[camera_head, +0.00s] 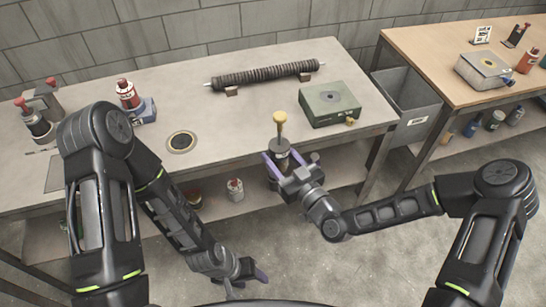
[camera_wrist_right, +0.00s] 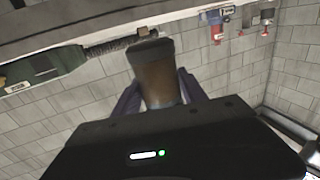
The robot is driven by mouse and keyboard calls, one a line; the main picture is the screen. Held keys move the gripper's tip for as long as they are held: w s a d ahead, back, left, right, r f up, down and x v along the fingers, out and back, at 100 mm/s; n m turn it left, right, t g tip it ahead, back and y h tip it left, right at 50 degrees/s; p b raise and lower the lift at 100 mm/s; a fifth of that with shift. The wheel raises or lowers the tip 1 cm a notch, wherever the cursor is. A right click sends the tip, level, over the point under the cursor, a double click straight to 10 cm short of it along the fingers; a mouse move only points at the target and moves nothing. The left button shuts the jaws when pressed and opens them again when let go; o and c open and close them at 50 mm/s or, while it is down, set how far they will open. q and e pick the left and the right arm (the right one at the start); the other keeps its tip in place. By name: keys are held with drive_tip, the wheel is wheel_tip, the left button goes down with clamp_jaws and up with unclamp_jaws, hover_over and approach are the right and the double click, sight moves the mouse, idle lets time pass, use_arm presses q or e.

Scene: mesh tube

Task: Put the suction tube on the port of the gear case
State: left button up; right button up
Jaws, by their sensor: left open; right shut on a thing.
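The dark ribbed tube (camera_head: 262,74) lies on two brown rests at the back of the grey bench; it also shows in the right wrist view (camera_wrist_right: 108,47). The green gear case (camera_head: 318,112) stands to its right, with a dark ring on top and a small brass fitting (camera_head: 350,122) at its front right corner. My right gripper (camera_head: 283,160) is shut on a dark cylinder (camera_head: 281,148) at the bench's front edge; a yellow-topped stem rises above it. Its brown side shows in the right wrist view (camera_wrist_right: 160,75). My left gripper (camera_head: 246,279) is open and empty, low before the bench.
Red-capped bottles (camera_head: 126,95) stand at the bench's left. A flat dark ring (camera_head: 181,142) lies near the front edge. A grey bin (camera_head: 405,100) stands between the benches. The wooden bench (camera_head: 440,48) at right holds a pale case (camera_head: 484,69). The grey bench's middle is clear.

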drive_tip(key=w+d+r+m+t+h, duration=0.1)
drive_tip(key=w+d+r+m+h, duration=0.1)
drive_tip(key=d, duration=0.5)
drive_tip(key=w+d+r+m+t+h, duration=0.1)
drive_tip(key=w+d+r+m+h, duration=0.1)
drive_tip(key=d+h, duration=0.3)
drive_tip(key=w+d+r+m+t+h, duration=0.1)
drive_tip(key=w+d+r+m+h, duration=0.2)
drive_tip(key=d, duration=0.5)
drive_tip(key=shift+d+r, duration=0.4)
drive_tip(key=shift+r, duration=0.2)
